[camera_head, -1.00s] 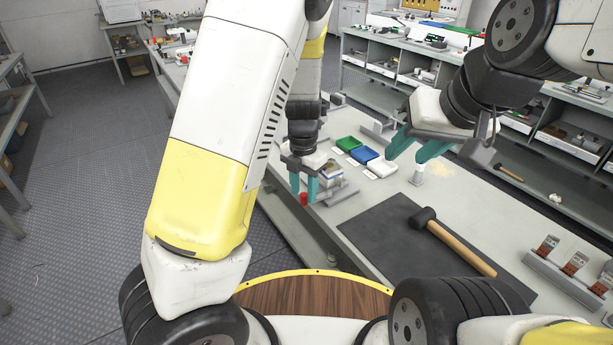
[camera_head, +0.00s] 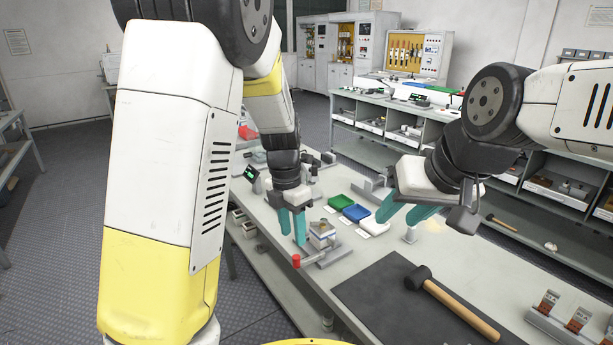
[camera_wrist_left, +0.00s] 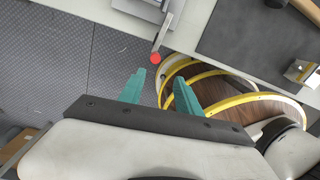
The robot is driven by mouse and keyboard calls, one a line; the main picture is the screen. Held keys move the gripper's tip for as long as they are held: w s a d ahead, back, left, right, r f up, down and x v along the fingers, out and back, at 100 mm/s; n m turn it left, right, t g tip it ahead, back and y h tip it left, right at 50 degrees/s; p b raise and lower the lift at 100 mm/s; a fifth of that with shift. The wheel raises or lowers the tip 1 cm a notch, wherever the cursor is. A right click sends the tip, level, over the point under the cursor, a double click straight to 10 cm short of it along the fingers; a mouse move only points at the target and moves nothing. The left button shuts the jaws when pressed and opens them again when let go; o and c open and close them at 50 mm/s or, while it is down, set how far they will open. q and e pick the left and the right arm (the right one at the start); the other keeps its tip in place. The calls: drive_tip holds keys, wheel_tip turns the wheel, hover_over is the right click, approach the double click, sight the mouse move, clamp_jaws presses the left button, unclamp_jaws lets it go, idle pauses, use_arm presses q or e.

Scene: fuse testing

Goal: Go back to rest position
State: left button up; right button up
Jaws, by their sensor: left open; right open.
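My left gripper (camera_head: 292,226) has two teal fingers, apart and empty. In the head view it hangs over the near left edge of the workbench (camera_head: 425,262), beside a small fixture with a red knob (camera_head: 296,261). In the left wrist view the left gripper's fingers (camera_wrist_left: 158,92) point toward the red knob (camera_wrist_left: 155,58) with nothing between them. My right gripper (camera_head: 402,216) is open and empty above the bench, to the right of the trays. Its teal fingers point down and left.
A mallet (camera_head: 450,305) lies on a dark mat (camera_head: 375,305) in front. Breaker-like parts on a rail (camera_head: 562,322) sit at the right. Shelves (camera_head: 420,145) stand behind.

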use_arm(q)
drive_tip(key=s+a+r+m+t, duration=0.3)
drive_tip(key=s+r+m, duration=0.5)
drive_tip(key=m, duration=0.5)
drive_tip(key=s+a+r+m+t+h, duration=0.1)
drive_tip(key=s+a+r+m+t, duration=0.2)
drive_tip(key=m, duration=1.1)
drive_tip(key=s+a+r, duration=0.3)
drive_tip(key=s+r, duration=0.2)
drive_tip(key=shift+a, duration=0.15)
